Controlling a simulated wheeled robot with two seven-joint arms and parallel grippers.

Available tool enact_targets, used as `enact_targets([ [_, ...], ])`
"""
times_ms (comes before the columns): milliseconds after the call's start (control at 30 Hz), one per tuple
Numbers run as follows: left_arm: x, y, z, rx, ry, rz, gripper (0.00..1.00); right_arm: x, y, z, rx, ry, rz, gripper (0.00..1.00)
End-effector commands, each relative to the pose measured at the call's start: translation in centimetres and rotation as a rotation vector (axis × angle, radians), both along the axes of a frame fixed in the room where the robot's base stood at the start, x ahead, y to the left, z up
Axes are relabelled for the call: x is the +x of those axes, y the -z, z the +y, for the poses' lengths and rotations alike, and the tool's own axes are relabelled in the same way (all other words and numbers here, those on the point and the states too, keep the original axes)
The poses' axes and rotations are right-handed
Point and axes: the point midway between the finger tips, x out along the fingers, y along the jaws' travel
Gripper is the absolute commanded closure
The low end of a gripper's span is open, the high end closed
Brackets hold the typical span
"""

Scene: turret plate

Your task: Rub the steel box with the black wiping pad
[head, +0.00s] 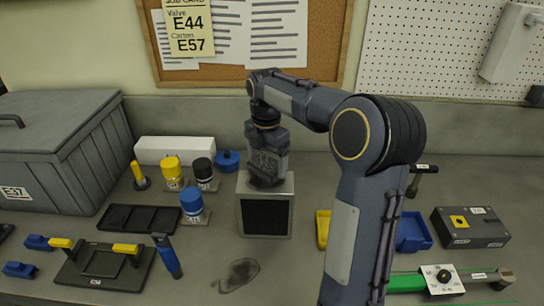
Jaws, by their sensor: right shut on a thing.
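The steel box (242,222) stands on the bench near the middle of the head view, with a bright metal rim and a dark front face. My right gripper (267,178) points down at the top of the box, fingers shut on a dark thing that looks like the black wiping pad (264,184). The pad is mostly hidden by the fingers and seems to be at the top face of the box; I cannot tell whether it touches. My left gripper is not in view.
Yellow (323,229) and blue (412,232) bins are at right. A big grey case (60,140) fills the left.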

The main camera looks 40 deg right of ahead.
Motion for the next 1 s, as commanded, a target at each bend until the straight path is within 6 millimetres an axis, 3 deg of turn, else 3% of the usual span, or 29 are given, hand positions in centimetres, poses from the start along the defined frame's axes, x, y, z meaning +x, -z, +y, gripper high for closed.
enact_targets([
  [1000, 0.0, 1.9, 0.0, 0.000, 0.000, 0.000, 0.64, -5.1, 0.1, 4.5, 0.001, -0.002, 0.000, 0.33],
])
